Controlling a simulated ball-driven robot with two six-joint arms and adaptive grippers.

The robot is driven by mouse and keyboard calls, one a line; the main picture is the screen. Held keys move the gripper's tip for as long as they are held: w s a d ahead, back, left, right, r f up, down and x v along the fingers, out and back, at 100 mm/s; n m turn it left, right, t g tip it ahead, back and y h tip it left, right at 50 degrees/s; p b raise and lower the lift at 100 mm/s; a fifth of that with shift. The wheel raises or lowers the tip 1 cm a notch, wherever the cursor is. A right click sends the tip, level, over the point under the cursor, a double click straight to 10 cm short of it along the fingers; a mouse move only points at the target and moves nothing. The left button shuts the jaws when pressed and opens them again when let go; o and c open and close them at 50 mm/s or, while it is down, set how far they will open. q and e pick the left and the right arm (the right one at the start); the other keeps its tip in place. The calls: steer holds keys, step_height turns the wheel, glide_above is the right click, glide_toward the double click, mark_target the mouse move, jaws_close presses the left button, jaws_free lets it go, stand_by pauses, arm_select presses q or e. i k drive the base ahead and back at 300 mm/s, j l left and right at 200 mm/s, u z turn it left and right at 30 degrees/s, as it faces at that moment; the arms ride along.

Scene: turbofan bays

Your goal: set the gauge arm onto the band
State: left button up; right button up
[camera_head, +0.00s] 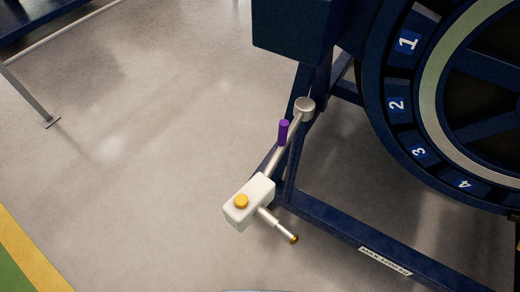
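The gauge arm (275,159) is a metal rod that runs from a round silver pivot (305,106) on the blue frame down to the left. A purple handle (283,132) stands up beside the rod. At its lower end is a white box (249,200) with a yellow button (241,201). A short metal probe (277,224) with an orange tip points down right from the box. A pale greenish band (434,98) rings the dark round engine part at right. The probe tip is well apart from the band. Neither of my grippers is in view.
Blue numbered blocks (397,105) line the ring outside the band. A blue stand (340,223) with a white label (385,261) lies below the engine. A blue table with a grey leg (36,102) is at top left. The grey floor (130,170) between is clear.

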mark_target(259, 190)
steer(key=k+l+u, duration=0.35)
steer(key=k, duration=0.15)
steer(key=k+l+u, duration=0.1)
steer(key=k+u, duration=0.3)
steer(key=i, duration=0.4)
